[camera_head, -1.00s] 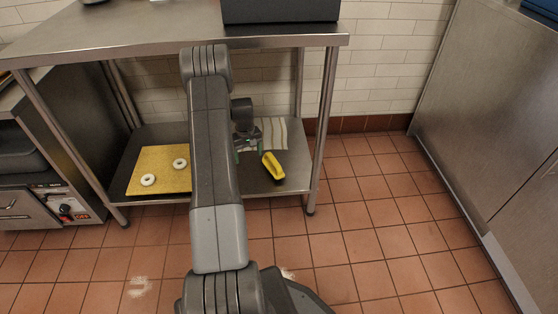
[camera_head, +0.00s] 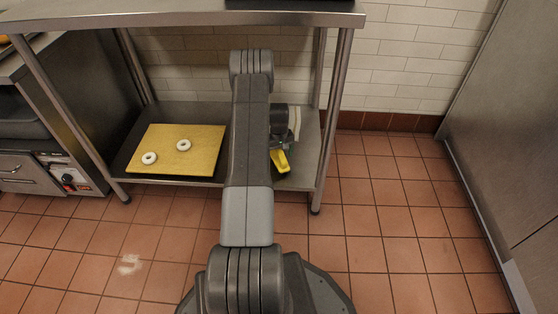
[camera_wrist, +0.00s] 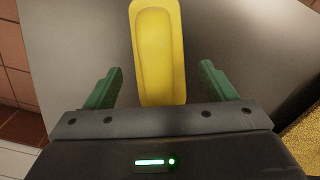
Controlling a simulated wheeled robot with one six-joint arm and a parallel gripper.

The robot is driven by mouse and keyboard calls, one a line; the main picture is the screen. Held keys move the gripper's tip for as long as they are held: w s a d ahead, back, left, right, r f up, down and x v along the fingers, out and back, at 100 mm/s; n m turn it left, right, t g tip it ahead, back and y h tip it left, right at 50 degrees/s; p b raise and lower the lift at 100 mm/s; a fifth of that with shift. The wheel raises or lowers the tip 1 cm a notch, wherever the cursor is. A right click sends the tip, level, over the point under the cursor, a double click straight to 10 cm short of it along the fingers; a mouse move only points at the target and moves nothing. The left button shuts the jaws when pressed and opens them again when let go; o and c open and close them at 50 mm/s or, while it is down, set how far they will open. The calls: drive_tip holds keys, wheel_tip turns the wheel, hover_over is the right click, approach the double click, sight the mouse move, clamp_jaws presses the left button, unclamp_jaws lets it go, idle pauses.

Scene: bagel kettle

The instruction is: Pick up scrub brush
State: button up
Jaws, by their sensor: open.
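The yellow scrub brush (camera_head: 280,160) lies on the lower shelf (camera_head: 302,176) of the steel table, partly hidden by my arm in the head view. In the wrist view the scrub brush (camera_wrist: 158,50) runs lengthwise between the two green fingers, with its near end close to the gripper body. My gripper (camera_wrist: 156,82) is open, with a gap on each side of the brush. It does not appear to touch the brush. In the head view the fingers are hidden behind my arm and wrist.
A yellow board (camera_head: 195,162) with two white bagels (camera_head: 184,145) lies on the shelf to the left. A table leg (camera_head: 333,120) stands to the right. The tabletop (camera_head: 180,15) is above. Tiled floor to the right is clear.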

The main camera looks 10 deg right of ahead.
drive_tip(key=shift+f, duration=0.4)
drive_tip(key=c, duration=1.2)
wheel_tip(320, 180, up, 10)
drive_tip(key=p, duration=0.3)
drive_tip(key=shift+r, duration=0.1)
drive_tip(key=shift+c, duration=0.2)
